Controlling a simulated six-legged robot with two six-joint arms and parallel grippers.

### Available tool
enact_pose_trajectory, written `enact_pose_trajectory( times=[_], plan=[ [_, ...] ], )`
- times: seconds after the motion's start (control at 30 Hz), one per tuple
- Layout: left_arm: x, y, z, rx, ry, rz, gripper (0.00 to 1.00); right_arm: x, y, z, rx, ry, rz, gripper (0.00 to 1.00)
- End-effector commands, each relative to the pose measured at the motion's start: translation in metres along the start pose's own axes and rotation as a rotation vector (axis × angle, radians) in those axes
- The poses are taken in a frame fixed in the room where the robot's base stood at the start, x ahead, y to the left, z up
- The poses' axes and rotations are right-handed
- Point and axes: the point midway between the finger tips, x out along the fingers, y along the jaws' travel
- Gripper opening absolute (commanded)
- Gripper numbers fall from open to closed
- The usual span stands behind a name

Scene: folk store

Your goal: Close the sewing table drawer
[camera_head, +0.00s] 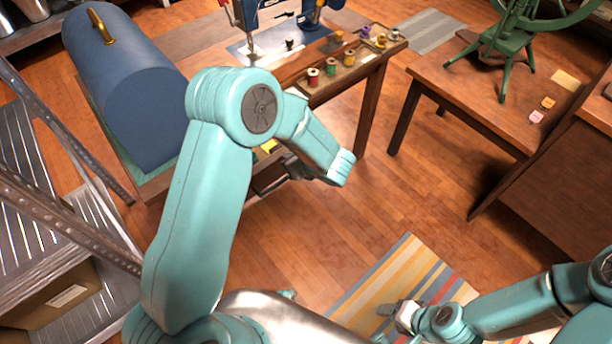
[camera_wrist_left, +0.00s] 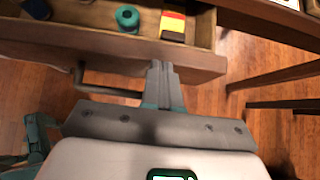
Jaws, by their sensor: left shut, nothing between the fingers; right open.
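The sewing table (camera_head: 372,72) stands at the top middle of the head view. Its wooden drawer is pulled out, and in the wrist view the drawer front (camera_wrist_left: 60,38) crosses the top, with a dark bar handle (camera_wrist_left: 100,90) on it. My left gripper (camera_wrist_left: 160,68) is shut and empty. Its fingertips overlap the drawer front just right of the handle; I cannot tell if they touch. In the head view my left arm hides most of the drawer and part of the left gripper (camera_head: 285,175). My right gripper (camera_head: 388,312) is open and empty above the striped rug.
The drawer holds a teal spool (camera_wrist_left: 127,17) and a red and yellow packet (camera_wrist_left: 173,24). A metal shelf (camera_head: 30,200) stands left. Floor (camera_head: 400,190) is clear right of the drawer.

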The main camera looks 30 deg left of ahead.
Motion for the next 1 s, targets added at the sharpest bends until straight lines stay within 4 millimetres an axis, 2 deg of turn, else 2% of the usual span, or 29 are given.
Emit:
enact_pose_trajectory(
  times=[0.1,0.33,1.0],
  plan=[
    [0.017,0.0,0.013,-0.005,0.0,0.002,0.0,0.007,0.003,0.0,0.0,0.0,0.0,0.63],
    [0.034,0.0,0.03,-0.002,-0.001,0.0,0.0,0.012,0.004,0.0,0.0,0.0,0.0,0.63],
    [0.036,-0.001,0.034,0.0,-0.001,-0.001,0.0,0.013,0.005,0.0,0.0,0.0,0.0,0.63]
  ],
)
